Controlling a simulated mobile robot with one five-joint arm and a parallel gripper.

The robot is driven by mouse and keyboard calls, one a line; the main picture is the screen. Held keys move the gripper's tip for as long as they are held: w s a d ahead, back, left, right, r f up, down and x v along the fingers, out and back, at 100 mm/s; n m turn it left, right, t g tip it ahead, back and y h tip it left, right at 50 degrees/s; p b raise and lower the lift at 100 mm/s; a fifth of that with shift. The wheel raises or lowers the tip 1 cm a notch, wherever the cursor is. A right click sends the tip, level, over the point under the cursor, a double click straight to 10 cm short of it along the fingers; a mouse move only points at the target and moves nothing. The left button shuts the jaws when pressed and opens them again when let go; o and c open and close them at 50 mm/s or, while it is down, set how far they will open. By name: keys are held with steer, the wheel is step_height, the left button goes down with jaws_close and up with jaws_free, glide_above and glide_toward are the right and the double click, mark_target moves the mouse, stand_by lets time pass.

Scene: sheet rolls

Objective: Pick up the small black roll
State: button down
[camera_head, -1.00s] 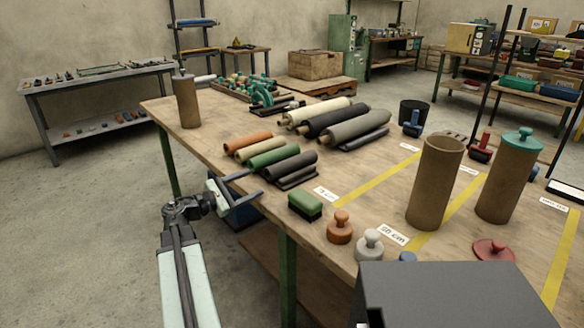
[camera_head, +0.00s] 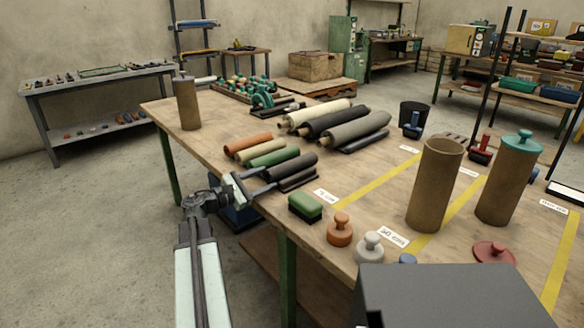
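The small black roll (camera_head: 293,164) lies on the workbench in front of a row of small rolls, its near left end facing my gripper. My gripper (camera_head: 272,179) is at the bench's left edge, its two dark fingers apart and pointing at that end. The fingertips are at or very close to the roll's end; I cannot tell whether they touch it or straddle it.
Small green (camera_head: 273,156), beige (camera_head: 260,147) and orange (camera_head: 247,141) rolls lie behind it. Larger rolls, including a big black one (camera_head: 336,120), lie farther back. A green block (camera_head: 305,206) and an orange knob (camera_head: 340,230) stand nearer on the workbench (camera_head: 215,120).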

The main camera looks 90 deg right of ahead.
steer(key=shift+r, duration=0.1)
step_height(320, 180, up, 26)
steer(key=p, duration=2.6)
steer(key=f+b, duration=2.6)
steer(key=shift+w+a+f, duration=0.2)
steer(key=shift+w+a, duration=0.1)
steer(key=shift+a, duration=0.05)
steer(key=shift+r, duration=0.25)
steer(key=c, duration=1)
jaws_free()
steer(key=shift+f, duration=0.2)
steer(key=o, duration=0.4)
